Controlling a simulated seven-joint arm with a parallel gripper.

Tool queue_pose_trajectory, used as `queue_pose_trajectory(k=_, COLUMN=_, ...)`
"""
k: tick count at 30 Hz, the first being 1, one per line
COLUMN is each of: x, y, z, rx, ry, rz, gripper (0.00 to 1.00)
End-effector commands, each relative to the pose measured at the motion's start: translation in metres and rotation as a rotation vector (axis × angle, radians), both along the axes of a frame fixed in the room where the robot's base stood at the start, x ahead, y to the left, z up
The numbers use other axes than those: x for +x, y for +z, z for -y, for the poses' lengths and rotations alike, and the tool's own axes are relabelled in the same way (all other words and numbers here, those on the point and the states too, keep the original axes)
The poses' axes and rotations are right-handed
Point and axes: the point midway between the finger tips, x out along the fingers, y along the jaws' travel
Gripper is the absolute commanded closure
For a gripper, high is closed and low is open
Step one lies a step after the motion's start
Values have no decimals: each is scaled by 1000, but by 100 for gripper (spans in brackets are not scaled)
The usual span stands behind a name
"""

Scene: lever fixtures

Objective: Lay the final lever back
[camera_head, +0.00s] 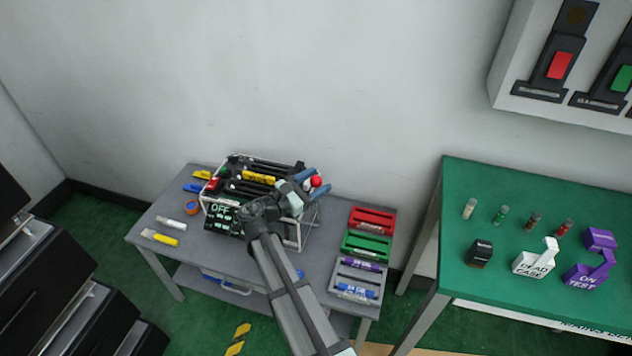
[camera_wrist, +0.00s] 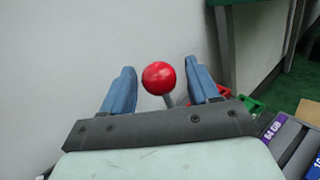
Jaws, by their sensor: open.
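The lever fixture (camera_head: 224,213) is a dark unit in a pale frame on the grey table, with an "OFF" label on its front. A lever with a red ball knob (camera_head: 316,181) stands at its right end. In the wrist view the red knob (camera_wrist: 158,78) sits between the two blue fingers, on a grey stem that points up. My gripper (camera_head: 313,182) is open around the knob, with gaps on both sides. Other handles, yellow (camera_head: 258,177), red and green, show to the left on the fixture. My arm hides part of the fixture's front.
Tape (camera_head: 191,208) and markers lie on the left. A green table (camera_head: 520,200) stands farther right. The wall is close behind.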

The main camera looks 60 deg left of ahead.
Motion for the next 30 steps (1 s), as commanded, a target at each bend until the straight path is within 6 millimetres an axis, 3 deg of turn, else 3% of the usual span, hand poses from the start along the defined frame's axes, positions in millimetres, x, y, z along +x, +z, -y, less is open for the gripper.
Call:
queue_pose_trajectory(k=11, x=4, y=0, z=-1, rx=0, ry=0, rz=0, gripper=40)
queue_pose_trajectory(k=30, x=4, y=0, z=-1, rx=0, ry=0, rz=0, gripper=100)
